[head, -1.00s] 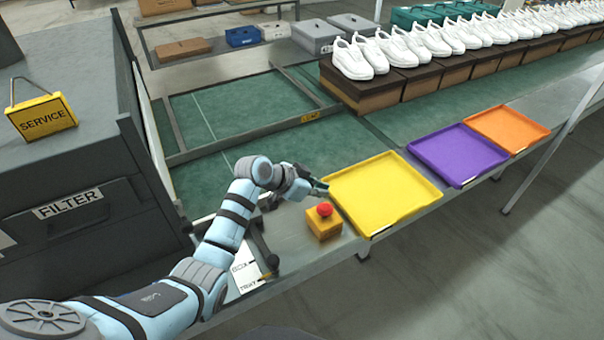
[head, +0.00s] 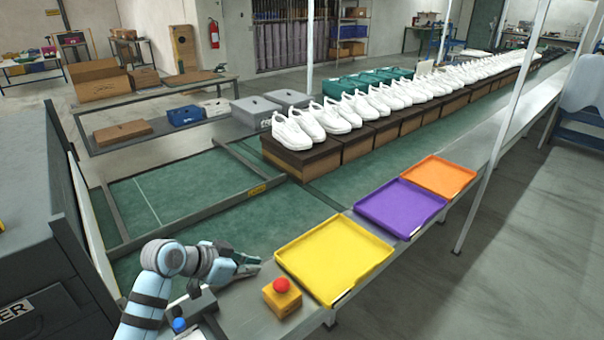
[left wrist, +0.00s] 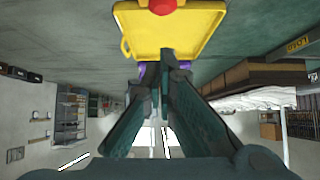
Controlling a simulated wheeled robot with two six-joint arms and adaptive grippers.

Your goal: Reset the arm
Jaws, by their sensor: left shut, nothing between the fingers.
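My left gripper (head: 250,264) is shut and empty in the head view, low over the near left part of the line, just left of the yellow tray (head: 335,258). My left arm comes in from the bottom left and is bent. In the left wrist view the gripper's two fingers (left wrist: 166,62) meet at their tips, with the yellow tray (left wrist: 205,35) beyond them. My right gripper and arm are not in the head view.
A yellow box with a red button (head: 282,296) stands close to my left gripper. Purple (head: 402,207) and orange (head: 438,176) trays lie farther along the edge. White shoes (head: 335,115) stand on brown boxes behind. Green belt between is clear.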

